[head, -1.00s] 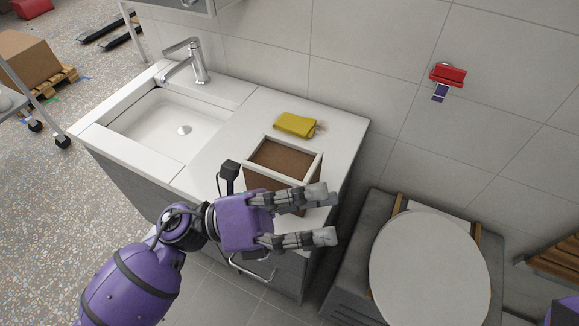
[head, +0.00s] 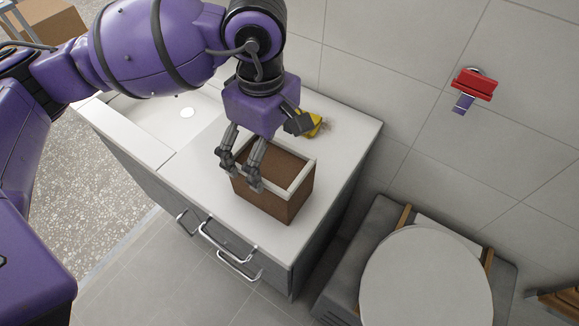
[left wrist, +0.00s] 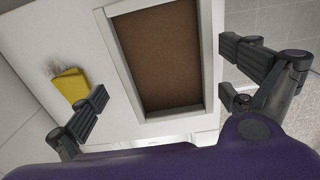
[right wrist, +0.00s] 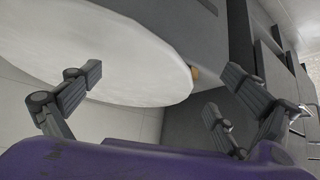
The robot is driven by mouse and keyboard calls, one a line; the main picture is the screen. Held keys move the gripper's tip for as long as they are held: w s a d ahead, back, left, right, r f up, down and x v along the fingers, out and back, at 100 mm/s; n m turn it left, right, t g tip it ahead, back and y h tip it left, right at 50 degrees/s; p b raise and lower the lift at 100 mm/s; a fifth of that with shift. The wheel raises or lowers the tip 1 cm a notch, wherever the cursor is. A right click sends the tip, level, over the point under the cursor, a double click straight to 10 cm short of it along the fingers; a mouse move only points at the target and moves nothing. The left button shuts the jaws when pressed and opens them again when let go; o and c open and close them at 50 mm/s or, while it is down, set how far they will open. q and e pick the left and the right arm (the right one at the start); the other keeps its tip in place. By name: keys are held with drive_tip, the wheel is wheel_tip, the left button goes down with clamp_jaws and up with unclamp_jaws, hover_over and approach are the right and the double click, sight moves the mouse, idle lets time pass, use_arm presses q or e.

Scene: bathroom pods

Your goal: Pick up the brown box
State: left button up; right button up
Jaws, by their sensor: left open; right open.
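The brown box (head: 268,203) has a pale rim and an open top and stands upright on the white counter. My left gripper (head: 268,150) is open above it, pointing down, with two fingers over the left side and the other finger near the back right. In the left wrist view the box's brown inside (left wrist: 160,55) lies between the spread fingers, apart from them. The gripper hides part of the rim in the head view. My right gripper (right wrist: 160,95) is open and empty in the right wrist view, facing the toilet; it is out of the head view.
The sink (head: 150,115) is at the left of the counter (head: 345,130). The toilet lid (head: 425,280) is at lower right. A red holder (head: 475,84) is on the wall.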

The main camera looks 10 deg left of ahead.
use_arm(q)
drive_tip(key=f, duration=0.3)
drive_tip(key=s+f, duration=0.1)
drive_tip(key=f, duration=0.1)
drive_tip(key=shift+s+d+f+p, duration=0.1)
drive_tip(key=shift+d+f+p, duration=0.2)
drive_tip(key=shift+p, duration=0.1)
drive_tip(key=shift+f, duration=0.5)
drive_tip(key=c, duration=1.2)
